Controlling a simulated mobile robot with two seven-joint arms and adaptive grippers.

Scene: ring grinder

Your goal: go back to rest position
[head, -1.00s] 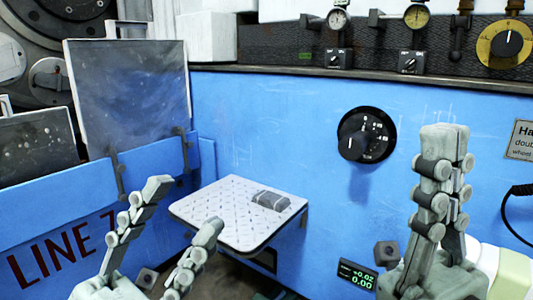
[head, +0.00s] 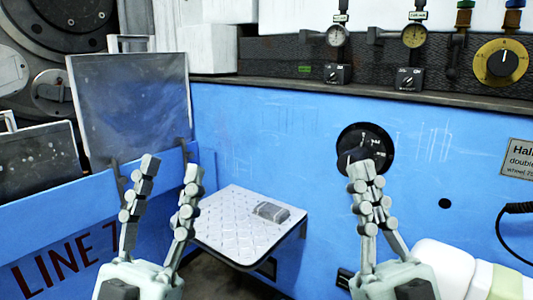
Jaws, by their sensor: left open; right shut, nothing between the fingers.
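My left gripper (head: 171,165) is in the lower left of the head view. Its two fingers stand apart, pointing up, with nothing between them. It is in front of the blue panel and left of the small shelf. My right gripper (head: 364,168) is right of the shelf, pointing up. Its fingers are together and hold nothing. Its tips overlap the lower part of the black round dial (head: 377,143) in the picture. I cannot tell whether they touch it.
A patterned metal shelf (head: 235,225) carries a small grey block (head: 271,211). A blue wall (head: 270,140) stands behind, with gauges and a yellow-ringed knob (head: 502,62) above. Grey panels (head: 130,105) stand at left.

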